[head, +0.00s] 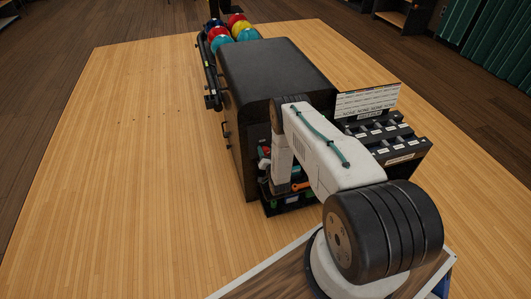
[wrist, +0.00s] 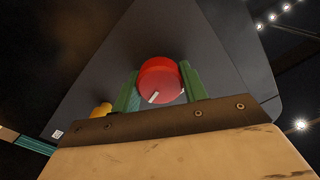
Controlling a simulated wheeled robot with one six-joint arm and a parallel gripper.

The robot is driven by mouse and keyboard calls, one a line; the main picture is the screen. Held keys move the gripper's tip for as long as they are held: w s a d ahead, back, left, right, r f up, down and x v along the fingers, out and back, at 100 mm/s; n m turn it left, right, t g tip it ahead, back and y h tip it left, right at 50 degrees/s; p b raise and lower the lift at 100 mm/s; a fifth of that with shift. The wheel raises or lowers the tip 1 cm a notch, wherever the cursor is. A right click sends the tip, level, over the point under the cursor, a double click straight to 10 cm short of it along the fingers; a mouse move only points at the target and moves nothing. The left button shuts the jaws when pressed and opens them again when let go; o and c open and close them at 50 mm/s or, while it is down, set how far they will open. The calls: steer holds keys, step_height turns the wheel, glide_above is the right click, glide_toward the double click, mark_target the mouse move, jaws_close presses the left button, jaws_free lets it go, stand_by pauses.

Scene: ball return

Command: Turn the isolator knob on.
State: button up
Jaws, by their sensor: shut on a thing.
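The red knob (wrist: 160,78) is on a dark panel in the wrist view, with a pale mark low on its face. My gripper (wrist: 159,84) has one green finger on each side of the knob and is shut on it. In the head view my white arm reaches down to the front of the black machine (head: 275,70), and the knob cannot be made out there. The knob's label and its on and off positions are not readable.
A yellow-orange round part (wrist: 101,110) shows left of the knob. A black rack (head: 390,135) with labelled slots stands right of the machine. Coloured balls (head: 238,30) lie on the return behind. The wooden floor (head: 130,150) at left is clear.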

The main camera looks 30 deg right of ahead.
steer(key=shift+m, duration=1.6)
steer(key=o, duration=1)
steer(key=v, duration=0.8)
